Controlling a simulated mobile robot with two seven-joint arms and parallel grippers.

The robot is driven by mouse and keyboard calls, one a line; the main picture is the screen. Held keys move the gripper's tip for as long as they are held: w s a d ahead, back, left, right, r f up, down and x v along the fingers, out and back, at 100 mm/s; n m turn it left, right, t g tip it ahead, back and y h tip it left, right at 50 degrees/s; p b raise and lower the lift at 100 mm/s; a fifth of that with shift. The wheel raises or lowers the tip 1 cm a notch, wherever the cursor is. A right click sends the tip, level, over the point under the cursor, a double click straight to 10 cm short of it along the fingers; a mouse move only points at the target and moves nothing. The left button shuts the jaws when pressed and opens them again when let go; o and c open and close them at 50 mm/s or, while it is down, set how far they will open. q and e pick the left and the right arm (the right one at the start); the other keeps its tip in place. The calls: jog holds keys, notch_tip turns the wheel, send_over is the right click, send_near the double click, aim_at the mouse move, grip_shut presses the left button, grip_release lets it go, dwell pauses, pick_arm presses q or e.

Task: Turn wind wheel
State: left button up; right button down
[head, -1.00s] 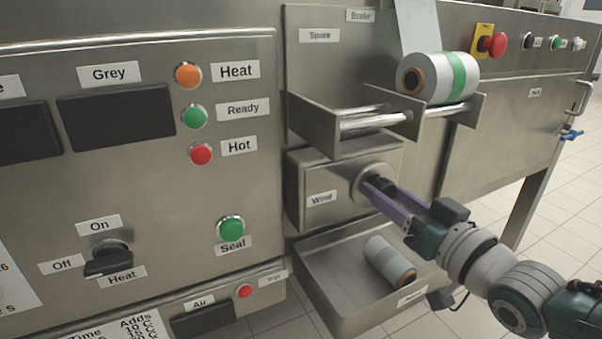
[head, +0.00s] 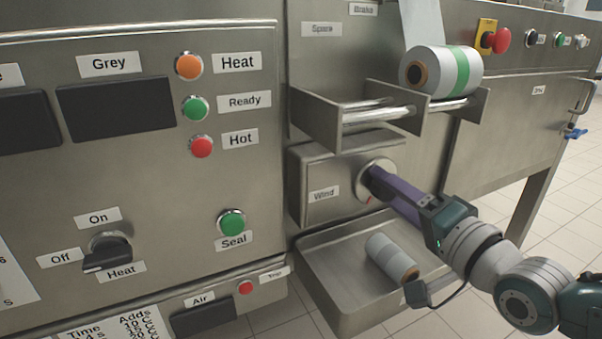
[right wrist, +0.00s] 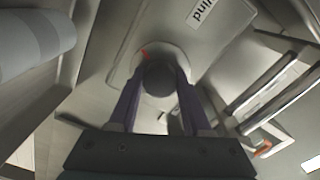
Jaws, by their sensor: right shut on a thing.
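The wind wheel (head: 372,181) is a round metal disc on the front of the box labelled "Wind" (head: 323,192). It has a dark knob at its centre, which shows in the right wrist view (right wrist: 159,79). My right gripper (head: 376,178) comes from the lower right, its purple fingers shut on the knob from both sides. In the right wrist view the fingertips (right wrist: 158,88) lie on either side of the knob. A small red mark (right wrist: 145,54) shows on the disc beside the knob. My left gripper is not in view.
Rails (head: 375,115) above the wheel carry a roll with a green band (head: 447,72). A metal tray (head: 340,290) below holds a grey-white roll (head: 390,257). A control panel with buttons and a switch (head: 108,252) stands at the left. Tiled floor shows at the right.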

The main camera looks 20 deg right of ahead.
jog(key=shift+m, duration=0.7)
jog(key=shift+c, duration=1.7)
grip_release()
jog(key=shift+s, duration=0.1)
jog(key=s+p, duration=0.3)
jog(key=s, duration=0.6)
jog(key=shift+s+d, duration=0.4)
